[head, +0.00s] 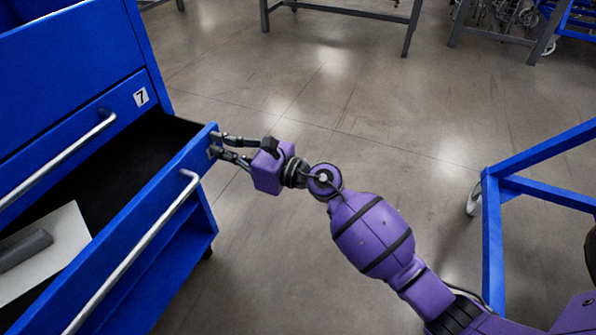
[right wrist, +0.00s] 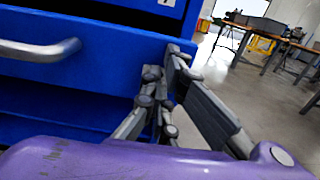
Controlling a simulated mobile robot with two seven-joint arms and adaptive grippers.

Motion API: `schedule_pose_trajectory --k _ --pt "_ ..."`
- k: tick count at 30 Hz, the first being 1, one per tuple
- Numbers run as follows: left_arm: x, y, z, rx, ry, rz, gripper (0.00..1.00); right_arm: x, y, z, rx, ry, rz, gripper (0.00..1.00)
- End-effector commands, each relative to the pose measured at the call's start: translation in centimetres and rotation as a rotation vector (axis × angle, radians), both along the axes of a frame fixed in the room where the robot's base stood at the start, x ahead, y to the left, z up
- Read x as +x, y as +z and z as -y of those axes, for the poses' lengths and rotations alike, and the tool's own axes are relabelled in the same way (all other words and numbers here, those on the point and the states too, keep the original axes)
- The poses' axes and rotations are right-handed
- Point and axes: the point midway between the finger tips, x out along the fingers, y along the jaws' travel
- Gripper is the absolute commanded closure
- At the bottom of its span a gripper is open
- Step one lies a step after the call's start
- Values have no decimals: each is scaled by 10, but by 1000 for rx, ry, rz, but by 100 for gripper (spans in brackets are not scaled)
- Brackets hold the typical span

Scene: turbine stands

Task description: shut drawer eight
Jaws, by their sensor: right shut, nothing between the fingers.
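The open drawer (head: 178,194) sits directly below the drawer marked 7 (head: 141,97) in a blue cabinet at the left of the head view. It is pulled well out and has a silver bar handle (head: 130,258). Its number label is mostly hidden by my fingers, so I cannot read it. My right gripper (head: 217,145) is shut and empty, its fingertips at the right end of the drawer front, touching or very close. In the right wrist view, the gripper (right wrist: 162,70) is beside the blue front, right of the handle (right wrist: 40,49). My left gripper is not in view.
A white flat item (head: 68,236) with a grey piece (head: 24,250) on it lies inside the drawer. A blue frame on wheels (head: 492,235) stands at the right. Grey tables (head: 340,12) stand at the back. The floor between is clear.

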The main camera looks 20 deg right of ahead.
Motion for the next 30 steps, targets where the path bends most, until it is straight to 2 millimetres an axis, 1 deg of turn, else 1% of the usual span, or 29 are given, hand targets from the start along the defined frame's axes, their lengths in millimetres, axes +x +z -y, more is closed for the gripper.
schedule_pose_trajectory --k 1,9,15,18,22,30 --pt "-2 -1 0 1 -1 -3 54 9 0 -10 -1 2 1 100" --pt "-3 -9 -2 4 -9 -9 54 53 -1 -63 0 2 0 100" --pt "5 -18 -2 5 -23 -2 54 81 -1 -95 0 2 1 100" --pt "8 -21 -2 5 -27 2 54 91 -1 -107 1 1 1 100" --pt "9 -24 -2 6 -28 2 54 100 1 -118 2 2 1 100" --pt "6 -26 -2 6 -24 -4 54 108 3 -127 2 1 3 100"
